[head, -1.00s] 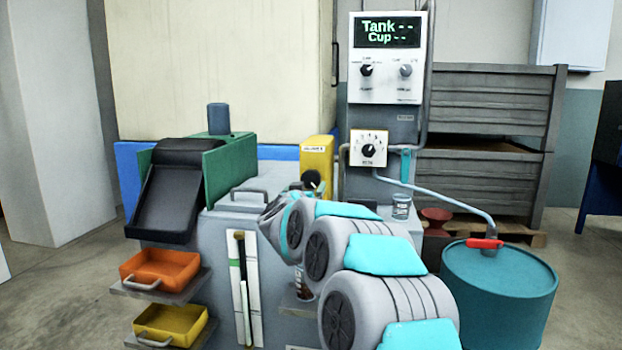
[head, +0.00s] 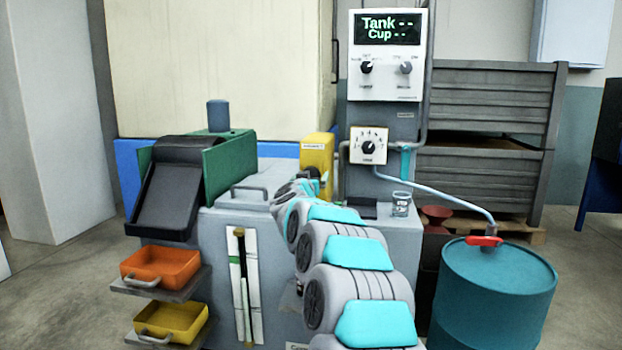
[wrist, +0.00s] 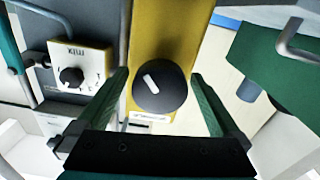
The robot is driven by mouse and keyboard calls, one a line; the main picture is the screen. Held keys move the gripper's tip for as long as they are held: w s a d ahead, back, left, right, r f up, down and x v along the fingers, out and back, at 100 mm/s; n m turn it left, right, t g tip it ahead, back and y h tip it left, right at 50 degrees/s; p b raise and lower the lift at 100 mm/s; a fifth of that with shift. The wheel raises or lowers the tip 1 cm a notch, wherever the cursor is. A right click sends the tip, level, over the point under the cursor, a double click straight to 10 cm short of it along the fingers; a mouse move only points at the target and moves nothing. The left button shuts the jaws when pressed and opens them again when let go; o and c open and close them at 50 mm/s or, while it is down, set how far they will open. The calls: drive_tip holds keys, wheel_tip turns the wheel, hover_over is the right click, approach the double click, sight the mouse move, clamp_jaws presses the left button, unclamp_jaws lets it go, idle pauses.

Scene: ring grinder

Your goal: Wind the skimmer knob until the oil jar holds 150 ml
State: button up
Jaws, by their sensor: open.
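The skimmer knob (wrist: 160,88) is black and round with a white pointer mark tilted up and left. It sits on the face of the yellow skimmer box (wrist: 168,35), which also shows in the head view (head: 319,149). In the wrist view my open gripper (wrist: 159,79) has one green finger on each side of the knob. Gaps show between the fingers and the knob, so I see no contact.
A dial panel (head: 368,146) is right of the yellow box and also shows in the wrist view (wrist: 82,72). A glass cup (head: 400,204) stands on the right ledge. A teal drum (head: 495,290) is at right. The display (head: 388,27) reads Tank -- and Cup --.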

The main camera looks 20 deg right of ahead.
drive_tip(key=shift+c, duration=0.2)
drive_tip(key=c, duration=1.3)
